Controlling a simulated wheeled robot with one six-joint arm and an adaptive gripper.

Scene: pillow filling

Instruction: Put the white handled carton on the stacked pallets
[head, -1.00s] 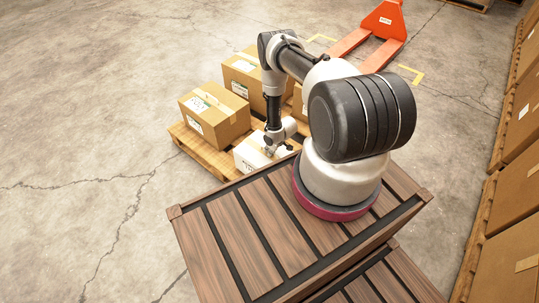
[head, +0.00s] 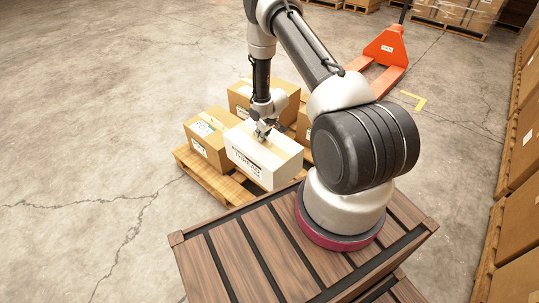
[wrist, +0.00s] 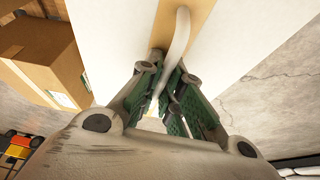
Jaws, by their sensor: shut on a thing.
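The white carton (head: 250,158) has dark print on its side and a tan tape strip on top. In the head view it hangs from my gripper (head: 264,131), raised over the near side of the low wooden pallet with brown boxes. In the wrist view my gripper (wrist: 172,112) has its green-padded fingers closed on the carton's pale handle (wrist: 178,45). The white carton top (wrist: 112,35) fills much of that view beyond the fingers. I cannot make out a clear stack of empty pallets in these views.
Brown boxes (head: 205,143) stand on the wooden pallet (head: 212,181) close beside and behind the carton. An orange pallet jack (head: 386,47) stands behind. Boxes on pallets (head: 510,235) line the right side. The concrete floor at left is clear.

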